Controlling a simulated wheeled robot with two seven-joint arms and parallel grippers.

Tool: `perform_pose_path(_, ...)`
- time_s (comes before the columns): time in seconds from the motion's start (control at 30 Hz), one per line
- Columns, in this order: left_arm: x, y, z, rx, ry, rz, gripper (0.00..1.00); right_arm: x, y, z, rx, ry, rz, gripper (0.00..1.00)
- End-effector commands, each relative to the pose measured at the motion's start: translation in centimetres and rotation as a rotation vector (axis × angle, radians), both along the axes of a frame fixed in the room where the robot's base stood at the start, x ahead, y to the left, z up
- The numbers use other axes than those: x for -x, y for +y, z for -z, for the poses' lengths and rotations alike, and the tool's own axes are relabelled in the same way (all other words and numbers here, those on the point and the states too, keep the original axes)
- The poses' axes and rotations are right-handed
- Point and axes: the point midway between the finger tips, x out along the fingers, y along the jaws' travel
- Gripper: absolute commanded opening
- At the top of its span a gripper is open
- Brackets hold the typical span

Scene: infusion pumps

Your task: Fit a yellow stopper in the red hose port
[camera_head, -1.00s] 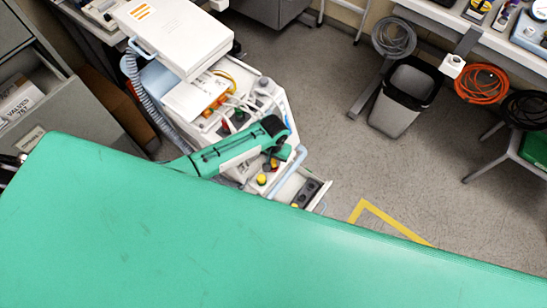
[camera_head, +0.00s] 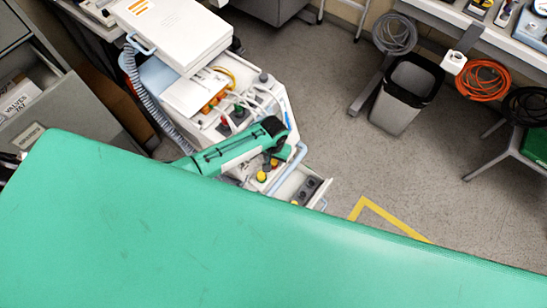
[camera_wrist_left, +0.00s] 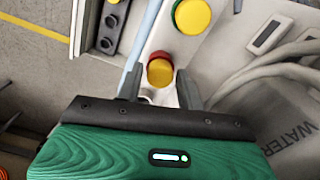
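A yellow stopper (camera_wrist_left: 160,72) sits at the red hose port (camera_wrist_left: 160,56), whose red rim shows behind it in the left wrist view. How deep it is seated cannot be told. My left gripper (camera_wrist_left: 158,82) is open, with its two grey fingers on either side of the stopper and a gap showing beside each. In the head view my left gripper (camera_head: 270,164) is over the cart's near end, partly covering the red port. A second yellow stopper (camera_wrist_left: 192,15) sits in a green ring; it also shows in the head view (camera_head: 261,176). My right gripper is out of view.
A pale blue rail (camera_head: 287,172) runs beside the ports. A tray with dark holders (camera_head: 310,187) lies past it. White hoses (camera_wrist_left: 275,70) and a panel marked WATER (camera_wrist_left: 300,125) are close on the right. A bin (camera_head: 405,95) stands on open floor.

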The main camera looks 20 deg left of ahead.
Motion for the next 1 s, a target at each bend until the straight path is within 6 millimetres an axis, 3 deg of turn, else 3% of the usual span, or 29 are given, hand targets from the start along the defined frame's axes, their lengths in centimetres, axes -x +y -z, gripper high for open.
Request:
perform_pose_path(0.07,0.0,0.0,0.0,0.0,0.0,0.0,0.52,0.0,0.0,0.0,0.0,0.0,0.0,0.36)
perform_pose_path(0.47,-0.1,0.0,-0.8,0.0,-0.002,0.0,0.52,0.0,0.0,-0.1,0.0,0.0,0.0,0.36)
perform_pose_path(0.57,-0.1,0.1,-2.1,0.001,-0.003,-0.001,0.52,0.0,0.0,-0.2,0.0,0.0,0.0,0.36)
perform_pose_path(1.0,-0.1,0.0,-11.4,0.001,-0.003,0.0,0.52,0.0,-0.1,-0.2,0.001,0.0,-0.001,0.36)
